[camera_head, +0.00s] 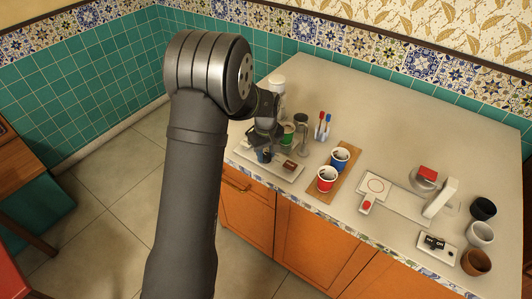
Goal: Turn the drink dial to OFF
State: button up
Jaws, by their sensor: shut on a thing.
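My gripper (266,143) is far to the left of this panel, low over a white tray (243,152). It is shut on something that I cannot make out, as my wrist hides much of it. A blue cup-like thing (264,156) shows right below the fingers. A green cup (287,135) stands just right of the gripper.
A white machine with a red-topped part (426,175) stands to the right. Several bowls or cups, including a brown one (476,262), line the right edge. The counter's back is clear.

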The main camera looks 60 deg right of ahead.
aim_at(266, 155)
jog(key=o, duration=1)
jog(key=shift+r, duration=0.1)
notch_tip(266, 155, up, 17)
jog(key=shift+r, duration=0.1)
notch_tip(266, 155, down, 18)
jog(key=shift+r, duration=0.25)
dwell(0.5)
